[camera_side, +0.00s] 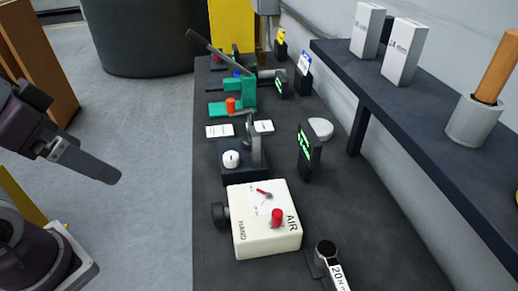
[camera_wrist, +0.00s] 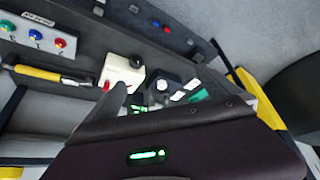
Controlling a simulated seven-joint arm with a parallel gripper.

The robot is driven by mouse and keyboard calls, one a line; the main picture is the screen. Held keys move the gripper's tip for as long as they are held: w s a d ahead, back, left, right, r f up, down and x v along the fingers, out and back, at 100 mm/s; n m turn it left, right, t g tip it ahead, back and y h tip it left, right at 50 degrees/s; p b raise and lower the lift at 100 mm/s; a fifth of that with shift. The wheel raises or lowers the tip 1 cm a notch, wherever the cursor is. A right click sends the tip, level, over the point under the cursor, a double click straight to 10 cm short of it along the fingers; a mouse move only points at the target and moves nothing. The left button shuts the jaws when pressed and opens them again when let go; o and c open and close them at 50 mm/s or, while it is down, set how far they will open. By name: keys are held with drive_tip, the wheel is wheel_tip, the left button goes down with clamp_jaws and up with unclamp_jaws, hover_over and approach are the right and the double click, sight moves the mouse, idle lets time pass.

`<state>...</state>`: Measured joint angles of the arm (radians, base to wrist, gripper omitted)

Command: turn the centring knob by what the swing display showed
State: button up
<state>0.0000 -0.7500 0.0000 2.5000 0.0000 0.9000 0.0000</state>
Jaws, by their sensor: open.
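A white knob (camera_side: 231,158) sits on a dark block (camera_side: 240,172) on the bench; a grey upright lever stands beside it. A dark upright display (camera_side: 308,150) with green characters, too small to read, stands to its right. A cream box (camera_side: 265,232) marked HAND and AIR has a black side knob (camera_side: 219,213), a red knob and a red pointer. No label shows which knob is the centring one. My gripper (camera_side: 92,165) is open and empty, left of the bench and apart from everything. In the wrist view, its grey finger (camera_wrist: 118,97) overlaps the cream box (camera_wrist: 122,72).
A green lever device (camera_side: 235,95) with an orange knob and a second small display (camera_side: 281,84) stand farther back. A dark shelf (camera_side: 420,105) with white boxes runs along the right. A torque tool (camera_side: 328,262) stands at the front.

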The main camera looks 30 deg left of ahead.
idle(0.6)
drive_tip(key=w+f+n+g+h, duration=0.3)
drive_tip(key=w+n+g+h, duration=0.4)
drive_tip(key=w+n, duration=0.5)
drive_tip(key=w+a+f+n+t+h, duration=0.75)
drive_tip(key=w+a+n, duration=0.35)
drive_tip(key=w+a, duration=0.25)
drive_tip(key=x, duration=1)
drive_tip(key=shift+w+f, duration=0.25)
drive_tip(key=shift+f, duration=0.05)
drive_tip(key=shift+t, duration=0.25)
